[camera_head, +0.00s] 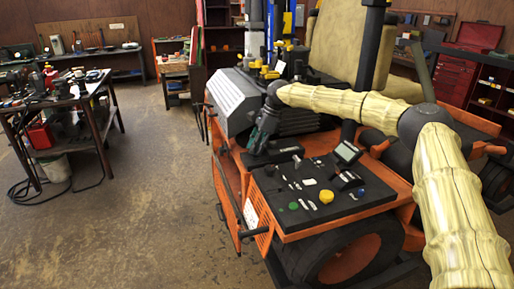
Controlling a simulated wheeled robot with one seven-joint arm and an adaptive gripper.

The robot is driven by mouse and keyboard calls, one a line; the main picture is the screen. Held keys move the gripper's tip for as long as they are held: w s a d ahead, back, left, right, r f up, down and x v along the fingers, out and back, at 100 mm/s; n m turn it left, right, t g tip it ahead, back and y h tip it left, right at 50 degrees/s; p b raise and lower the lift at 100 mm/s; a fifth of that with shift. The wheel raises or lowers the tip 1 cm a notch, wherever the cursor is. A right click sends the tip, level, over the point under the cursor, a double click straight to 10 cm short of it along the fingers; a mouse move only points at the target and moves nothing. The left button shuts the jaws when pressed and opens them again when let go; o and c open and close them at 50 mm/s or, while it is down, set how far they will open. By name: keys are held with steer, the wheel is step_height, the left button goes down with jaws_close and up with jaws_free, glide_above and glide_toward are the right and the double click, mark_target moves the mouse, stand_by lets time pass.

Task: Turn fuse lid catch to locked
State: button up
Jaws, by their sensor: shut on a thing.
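My arm reaches in from the right over an orange mower (290,226). My gripper (256,146) points down at the rear left of its black control panel (335,208). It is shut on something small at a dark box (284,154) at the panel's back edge. The fuse lid and its catch cannot be told apart here; the gripper and the small scale hide them. Whether the catch is turned cannot be seen.
The panel carries a yellow knob (326,196), a green button (293,206) and a small tilted screen (347,152). A seat (342,40) stands behind. A cluttered workbench (62,98) is at left, with open floor between.

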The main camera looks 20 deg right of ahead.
steer(key=shift+d+n, duration=0.1)
steer(key=shift+n, duration=0.5)
steer(key=shift+g, duration=0.3)
steer(key=o, duration=0.7)
steer(key=shift+d, duration=0.1)
steer(key=shift+o, duration=0.2)
steer(key=v, duration=1.2)
steer(key=shift+w, duration=0.1)
